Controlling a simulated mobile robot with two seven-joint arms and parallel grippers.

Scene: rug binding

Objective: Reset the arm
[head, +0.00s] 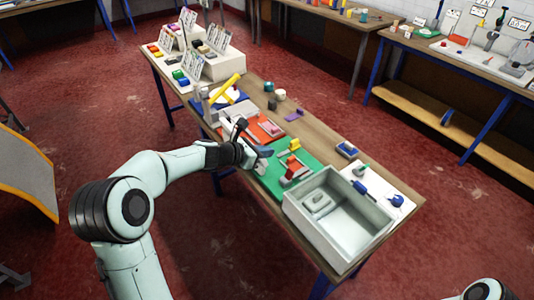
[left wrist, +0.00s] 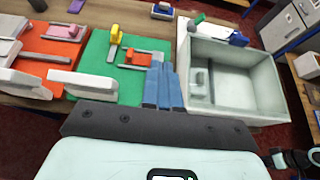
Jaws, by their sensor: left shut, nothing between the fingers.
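A red and grey block piece (head: 296,172) and a yellow piece (head: 294,144) are on the green mat, apart from the fingers.
The open grey bin (head: 375,242) stands at the bench's right end with a grey block inside. An orange mat (head: 266,130) lies left of the green one. Small blue and green tools lie behind the bin. Displays (head: 217,62) stand at the far end. Red floor is open in front.

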